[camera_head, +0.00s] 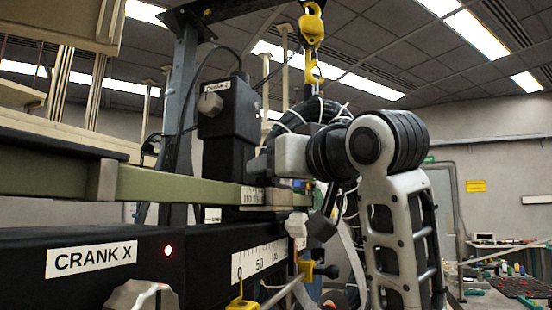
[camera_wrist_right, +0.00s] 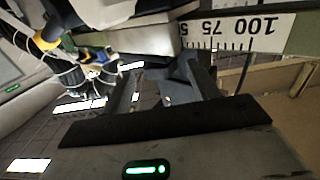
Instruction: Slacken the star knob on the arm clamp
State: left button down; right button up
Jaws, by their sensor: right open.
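A pale grey knob (camera_head: 297,225), which looks like the star knob, hangs under the metal arm clamp (camera_head: 272,197) on the green-grey scale arm (camera_head: 175,187). My right gripper (camera_head: 318,222) is just right of the knob in the head view, its dark fingers pointing down-left. In the right wrist view, the open fingers (camera_wrist_right: 163,88) spread below the clamp's light block (camera_wrist_right: 135,40). I cannot make out the knob between them, and contact cannot be told. My left gripper is out of view.
The black CRANK X housing (camera_head: 90,265) fills the lower left, with a grey crank knob (camera_head: 140,296) in front. A black CRANK Z column (camera_head: 226,130) stands behind the scale arm. A yellow hoist hook (camera_head: 312,35) hangs above. A cluttered bench (camera_head: 500,285) is far right.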

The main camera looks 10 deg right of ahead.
jog(key=shift+w+a, duration=0.25)
jog(key=shift+w, duration=0.45)
jog(key=c, duration=1)
